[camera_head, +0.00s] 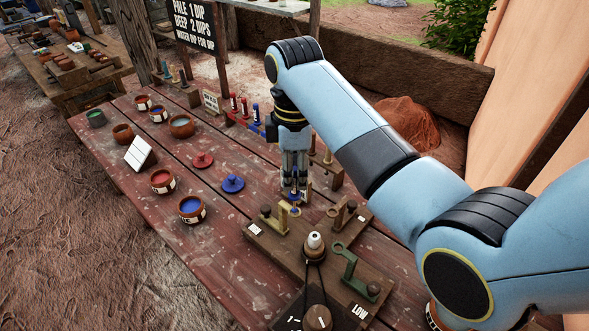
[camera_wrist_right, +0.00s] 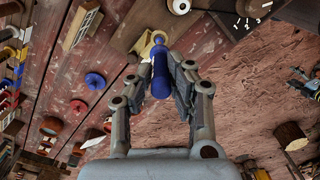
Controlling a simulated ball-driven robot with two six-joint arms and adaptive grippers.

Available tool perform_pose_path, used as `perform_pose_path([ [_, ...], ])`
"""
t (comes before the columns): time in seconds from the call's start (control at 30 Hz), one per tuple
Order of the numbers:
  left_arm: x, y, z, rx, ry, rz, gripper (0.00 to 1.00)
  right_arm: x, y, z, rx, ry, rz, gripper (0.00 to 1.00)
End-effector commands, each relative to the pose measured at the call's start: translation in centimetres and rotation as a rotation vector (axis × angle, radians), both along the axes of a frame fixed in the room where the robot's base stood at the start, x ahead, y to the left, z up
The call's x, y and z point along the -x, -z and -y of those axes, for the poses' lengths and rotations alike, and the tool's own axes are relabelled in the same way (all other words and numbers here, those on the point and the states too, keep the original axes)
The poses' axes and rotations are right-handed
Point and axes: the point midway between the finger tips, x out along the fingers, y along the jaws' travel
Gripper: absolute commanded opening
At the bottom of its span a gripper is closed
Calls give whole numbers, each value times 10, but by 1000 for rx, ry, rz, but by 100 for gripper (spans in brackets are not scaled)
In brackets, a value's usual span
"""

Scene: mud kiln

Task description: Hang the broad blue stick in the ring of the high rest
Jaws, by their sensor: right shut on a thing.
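My right gripper (camera_head: 294,184) points down over the right part of the table and is shut on a blue stick (camera_head: 294,198). In the right wrist view the blue stick (camera_wrist_right: 160,84) stands between the two fingers. A yellow rest (camera_head: 274,219) on the wooden board reaches toward the stick's lower end. The yellow rest also shows in the wrist view (camera_wrist_right: 144,44), behind the stick's far end. I cannot tell whether the stick is in its ring. A brownish rest (camera_head: 340,214) and a green ring rest (camera_head: 347,262) stand nearby. My left gripper is out of view.
The wooden board (camera_head: 269,244) carries a white-topped post (camera_head: 314,241) and a dial by a "LOW" label. Blue (camera_head: 233,184) and red (camera_head: 203,160) lids and several dip pots lie left. A rack of coloured sticks (camera_head: 241,115) stands behind. The table's front left is clear.

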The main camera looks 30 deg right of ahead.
Motion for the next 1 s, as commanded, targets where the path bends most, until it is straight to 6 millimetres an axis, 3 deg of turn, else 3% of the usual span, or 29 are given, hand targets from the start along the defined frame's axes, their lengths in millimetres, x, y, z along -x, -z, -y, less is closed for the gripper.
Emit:
perform_pose_path([
  [1.0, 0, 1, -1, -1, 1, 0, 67, 0, 18, 0, 0, 0, 0, 0],
])
